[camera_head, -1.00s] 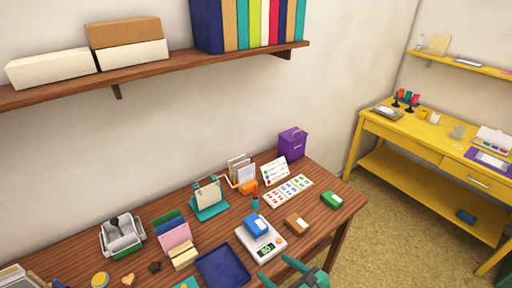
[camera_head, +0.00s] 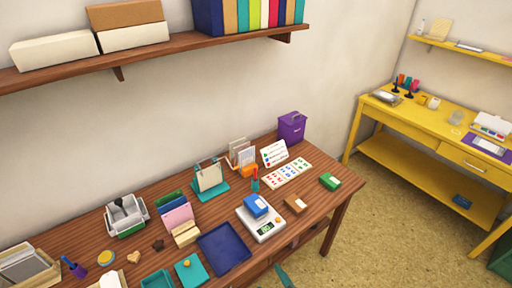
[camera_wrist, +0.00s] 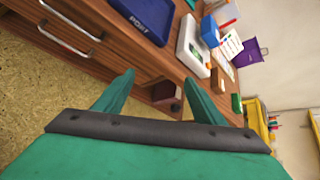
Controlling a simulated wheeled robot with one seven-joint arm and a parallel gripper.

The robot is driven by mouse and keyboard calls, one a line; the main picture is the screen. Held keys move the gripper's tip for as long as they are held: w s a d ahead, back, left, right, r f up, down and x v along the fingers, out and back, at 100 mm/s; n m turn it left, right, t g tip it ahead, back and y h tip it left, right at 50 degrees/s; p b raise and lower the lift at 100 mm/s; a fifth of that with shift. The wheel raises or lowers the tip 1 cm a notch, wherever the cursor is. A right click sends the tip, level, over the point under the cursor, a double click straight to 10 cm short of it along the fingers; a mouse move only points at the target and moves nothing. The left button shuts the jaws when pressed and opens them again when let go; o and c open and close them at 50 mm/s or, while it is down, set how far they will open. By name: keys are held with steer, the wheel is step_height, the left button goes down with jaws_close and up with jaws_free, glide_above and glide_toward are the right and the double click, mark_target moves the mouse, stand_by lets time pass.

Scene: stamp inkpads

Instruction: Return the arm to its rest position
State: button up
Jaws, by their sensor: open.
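My gripper (camera_wrist: 158,98) shows in the wrist view with its two green fingers spread wide and nothing between them. It is in front of the wooden table (camera_wrist: 165,58), facing its front side and drawers. In the head view only one green finger tip (camera_head: 284,276) shows at the bottom edge, in front of the table. The rest of the arm is out of that view. On the table a blue inkpad (camera_head: 256,205) sits on the white scale (camera_head: 262,225). A brown inkpad (camera_head: 295,204) and a green inkpad (camera_head: 330,181) lie to its right.
A dark blue tray (camera_head: 223,248) lies left of the scale. A sticker card (camera_head: 287,172) and a purple box (camera_head: 292,127) are farther back. A wooden shelf (camera_head: 170,59) runs above the table. A yellow desk (camera_head: 440,130) stands at right, with open floor between.

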steer(key=s+a+f+n+t+h, duration=0.15)
steer(key=s+n+h, duration=0.25)
steer(key=s+n, duration=0.7)
steer(key=s+a+r+n+t, duration=0.2)
steer(key=s+r+n, duration=0.6)
steer(key=s+n, duration=0.4)
steer(key=shift+s+a+n+y, duration=0.4)
steer(key=shift+s+a, duration=0.2)
